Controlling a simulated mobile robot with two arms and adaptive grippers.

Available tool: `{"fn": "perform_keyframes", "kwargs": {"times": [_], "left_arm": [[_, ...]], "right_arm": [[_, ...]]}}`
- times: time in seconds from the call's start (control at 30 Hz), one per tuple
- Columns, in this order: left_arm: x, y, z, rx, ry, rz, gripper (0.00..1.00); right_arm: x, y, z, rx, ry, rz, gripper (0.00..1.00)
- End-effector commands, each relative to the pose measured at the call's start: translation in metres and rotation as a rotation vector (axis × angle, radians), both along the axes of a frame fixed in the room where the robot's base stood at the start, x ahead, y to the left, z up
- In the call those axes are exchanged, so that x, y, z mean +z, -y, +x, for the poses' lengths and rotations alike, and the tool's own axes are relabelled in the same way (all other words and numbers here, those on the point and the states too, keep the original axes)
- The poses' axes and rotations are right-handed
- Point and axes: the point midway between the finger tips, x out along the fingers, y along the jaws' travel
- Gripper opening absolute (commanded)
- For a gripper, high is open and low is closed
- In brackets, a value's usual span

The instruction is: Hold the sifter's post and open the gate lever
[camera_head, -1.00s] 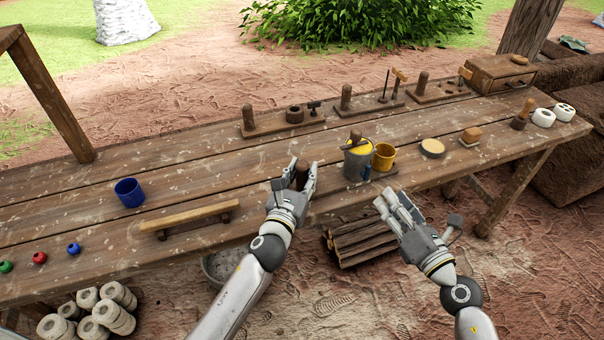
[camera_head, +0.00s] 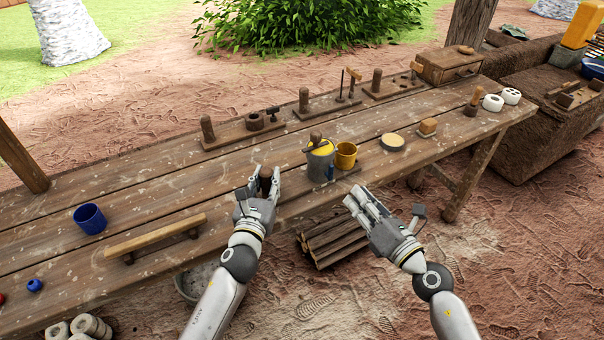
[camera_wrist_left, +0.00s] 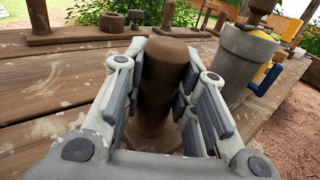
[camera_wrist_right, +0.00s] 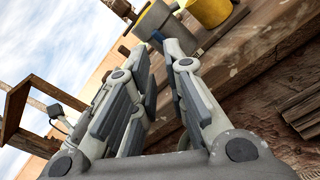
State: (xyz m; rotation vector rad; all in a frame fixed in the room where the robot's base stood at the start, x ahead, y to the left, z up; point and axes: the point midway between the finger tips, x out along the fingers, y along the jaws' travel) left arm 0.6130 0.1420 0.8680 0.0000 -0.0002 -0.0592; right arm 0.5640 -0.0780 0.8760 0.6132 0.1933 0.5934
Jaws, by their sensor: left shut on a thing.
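The brown wooden post (camera_wrist_left: 163,85) stands upright between the fingers of my left gripper (camera_head: 262,172). My right gripper (camera_head: 356,197) is empty, in front of the table edge and below right of the bucket. In the right wrist view its fingers (camera_wrist_right: 160,62) are a little apart.
A yellow cup (camera_head: 346,155) stands close right of the bucket. A wooden bar (camera_head: 155,236) and a blue cup (camera_head: 90,218) are at left. Firewood (camera_head: 337,238) lies under the table edge.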

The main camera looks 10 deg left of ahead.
Motion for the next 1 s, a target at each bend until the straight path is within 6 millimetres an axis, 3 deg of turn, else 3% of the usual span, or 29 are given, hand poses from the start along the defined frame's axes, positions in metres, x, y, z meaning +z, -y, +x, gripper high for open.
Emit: {"fn": "perform_keyframes", "kwargs": {"times": [0.17,0.27,0.6,1.0], "left_arm": [[-0.001,0.0,0.0,0.0,-0.001,0.0,0.0],[-0.001,0.0,0.0,0.0,-0.001,0.0,0.0],[-0.001,0.0,0.0,0.0,-0.001,0.0,0.0],[-0.001,0.0,0.0,0.0,-0.001,0.0,0.0]], "right_arm": [[0.008,0.0,0.0,-0.008,-0.084,0.184,0.0],[0.017,0.002,0.002,-0.015,-0.195,0.425,0.0],[0.04,0.021,0.01,0.01,-0.69,1.471,0.0],[0.026,0.039,0.019,0.146,-1.288,2.705,0.0]]}}
